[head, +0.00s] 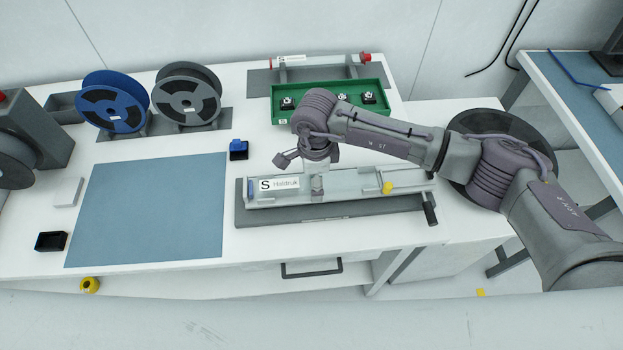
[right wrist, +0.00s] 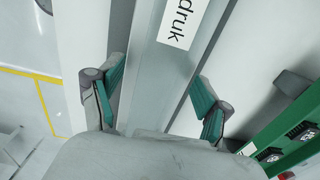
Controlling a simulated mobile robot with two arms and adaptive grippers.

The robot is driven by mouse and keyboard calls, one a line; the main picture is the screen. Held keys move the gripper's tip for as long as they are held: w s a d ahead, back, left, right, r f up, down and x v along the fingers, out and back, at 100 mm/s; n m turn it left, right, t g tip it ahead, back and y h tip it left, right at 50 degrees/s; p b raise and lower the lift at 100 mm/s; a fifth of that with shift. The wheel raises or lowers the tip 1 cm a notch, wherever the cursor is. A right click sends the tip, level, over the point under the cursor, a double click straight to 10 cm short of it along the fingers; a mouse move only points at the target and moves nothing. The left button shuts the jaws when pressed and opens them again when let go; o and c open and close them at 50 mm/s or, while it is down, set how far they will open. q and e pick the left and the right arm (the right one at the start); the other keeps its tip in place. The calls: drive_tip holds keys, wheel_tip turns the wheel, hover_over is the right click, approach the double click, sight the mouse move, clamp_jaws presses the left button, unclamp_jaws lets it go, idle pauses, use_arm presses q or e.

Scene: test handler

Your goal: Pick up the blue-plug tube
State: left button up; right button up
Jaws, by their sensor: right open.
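My right gripper (head: 317,190) is over the tube, just right of the label. In the right wrist view my open right gripper (right wrist: 157,100) has one green-padded finger on each side of the tube's pale body (right wrist: 152,85), with gaps visible. The wrist housing hides part of the tube. My left gripper is not in view.
A red-plug tube (head: 318,59) lies on a rack behind a green tray (head: 320,117) of small parts. A yellow knob (head: 387,187) and a black handle (head: 430,208) are at the fixture's right. Spools (head: 113,102) stand back left. The blue mat (head: 150,210) is clear.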

drive_tip(key=c, duration=1.2)
drive_tip(key=shift+c, duration=0.2)
drive_tip(key=shift+r, duration=0.15)
